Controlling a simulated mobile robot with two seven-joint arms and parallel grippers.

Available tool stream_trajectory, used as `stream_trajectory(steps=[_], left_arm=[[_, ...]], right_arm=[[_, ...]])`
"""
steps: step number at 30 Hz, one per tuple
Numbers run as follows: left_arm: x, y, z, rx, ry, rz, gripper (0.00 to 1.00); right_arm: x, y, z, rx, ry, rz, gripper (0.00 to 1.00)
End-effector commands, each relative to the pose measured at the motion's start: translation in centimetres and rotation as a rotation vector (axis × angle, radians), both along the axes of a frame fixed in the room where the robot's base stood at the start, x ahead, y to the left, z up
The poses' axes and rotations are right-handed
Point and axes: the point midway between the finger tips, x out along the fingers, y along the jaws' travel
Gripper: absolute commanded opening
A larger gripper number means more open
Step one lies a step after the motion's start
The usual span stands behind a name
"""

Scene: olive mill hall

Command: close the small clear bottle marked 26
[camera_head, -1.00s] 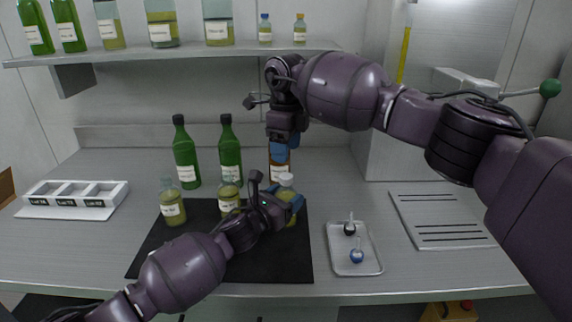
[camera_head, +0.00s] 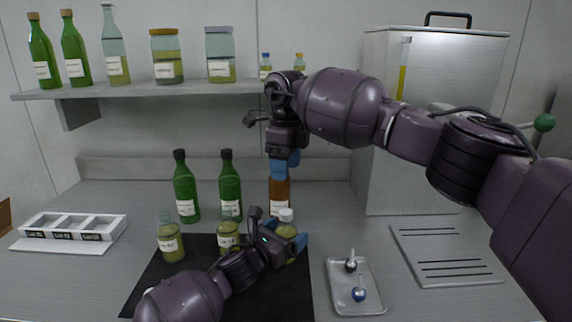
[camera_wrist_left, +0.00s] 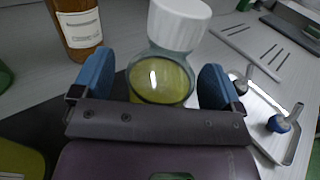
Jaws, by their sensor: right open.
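A small clear bottle with yellow-green liquid (camera_head: 287,246) stands at the mat's right edge; its label is not readable. A white cap (camera_wrist_left: 180,22) sits on its top. My left gripper (camera_head: 284,243) has its blue fingers on either side of this bottle; in the left wrist view, the fingers (camera_wrist_left: 158,72) flank it, and contact is unclear. My right gripper (camera_head: 285,162) is open and points down, just above the amber bottle (camera_head: 279,195) in the picture. Two similar small bottles stand on the mat, one at left (camera_head: 170,243) and one in the middle (camera_head: 228,240).
Two green bottles (camera_head: 186,190) stand behind the black mat (camera_head: 205,265). A metal tray (camera_head: 343,297) with two small stoppers lies to the right, beside a slotted plate (camera_head: 445,256). A white three-part rack (camera_head: 72,228) is at left. A shelf (camera_head: 150,91) holds several bottles and jars.

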Motion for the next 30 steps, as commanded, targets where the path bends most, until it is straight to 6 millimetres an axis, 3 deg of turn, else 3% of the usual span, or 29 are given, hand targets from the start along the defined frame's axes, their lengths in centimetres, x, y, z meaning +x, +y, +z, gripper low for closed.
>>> stream_trajectory(steps=[8, 24, 30], left_arm=[[-0.4, 0.4, 0.0, 0.001, -0.001, 0.001, 0.92], [-7.1, 5.7, 0.1, 0.001, -0.001, 0.000, 0.92], [-8.3, 6.7, 0.0, 0.000, 0.000, 0.000, 0.92]], right_arm=[[-0.1, 0.0, 0.3, 0.000, -0.002, 0.000, 0.63], [-0.5, 0.0, 3.0, -0.001, -0.025, 0.000, 0.63], [-0.5, 0.0, 3.2, 0.000, -0.026, 0.000, 0.63]])
